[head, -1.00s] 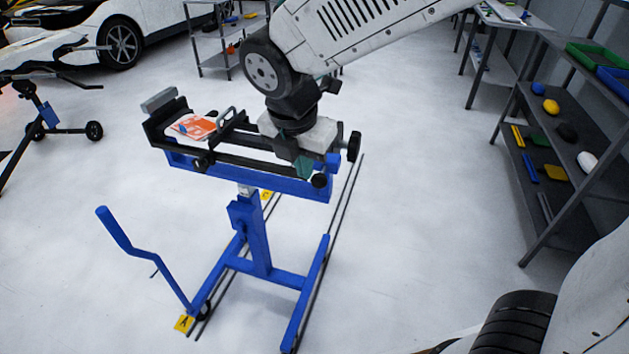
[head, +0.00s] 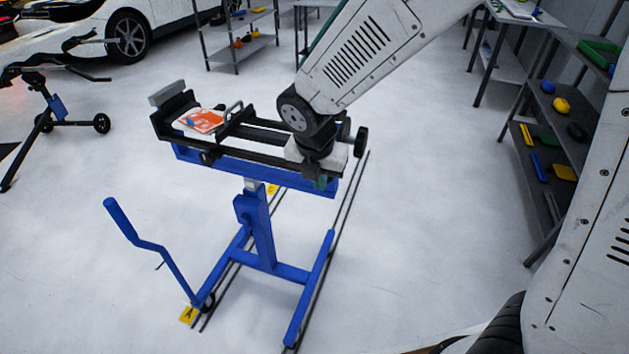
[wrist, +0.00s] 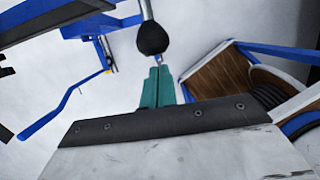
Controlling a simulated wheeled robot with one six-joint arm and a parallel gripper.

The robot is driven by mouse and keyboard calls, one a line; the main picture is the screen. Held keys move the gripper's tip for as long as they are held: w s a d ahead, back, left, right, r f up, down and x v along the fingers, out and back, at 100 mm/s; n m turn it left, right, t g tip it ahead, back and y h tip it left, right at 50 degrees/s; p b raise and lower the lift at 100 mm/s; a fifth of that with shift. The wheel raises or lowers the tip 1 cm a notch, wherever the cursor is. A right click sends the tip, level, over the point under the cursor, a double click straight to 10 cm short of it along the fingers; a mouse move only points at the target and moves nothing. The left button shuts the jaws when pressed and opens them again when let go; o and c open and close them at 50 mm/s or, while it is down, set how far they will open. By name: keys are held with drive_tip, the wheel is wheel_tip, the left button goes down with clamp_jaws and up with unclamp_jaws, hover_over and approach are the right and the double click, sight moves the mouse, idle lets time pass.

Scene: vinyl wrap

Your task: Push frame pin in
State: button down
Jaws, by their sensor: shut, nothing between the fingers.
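The frame is a black-railed cradle (head: 262,150) on a blue wheeled stand (head: 262,235). In the wrist view a black round knob on a thin metal rod (wrist: 152,38), apparently the frame pin, is just beyond my fingertips. My gripper (wrist: 160,68) has teal fingers closed together and empty. Their tips are close below the knob in the picture; I cannot tell whether they touch it. In the head view my gripper (head: 322,182) is at the cradle's right end, mostly covered by my wrist. I cannot make out the pin there or its depth.
An orange and white packet (head: 205,121) lies on the cradle's left part. A black round knob (head: 360,141) sticks out at its right end. A blue crank handle (head: 135,235) stands at the left. Shelves (head: 560,150) are at the right.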

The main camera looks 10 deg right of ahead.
drive_tip(key=shift+w+d, duration=0.25)
drive_tip(key=shift+w, duration=0.15)
drive_tip(key=shift+w+d, duration=0.4)
drive_tip(key=shift+w, duration=0.3)
drive_tip(key=shift+w+d, duration=0.35)
drive_tip(key=shift+w, duration=0.3)
drive_tip(key=shift+s, duration=0.1)
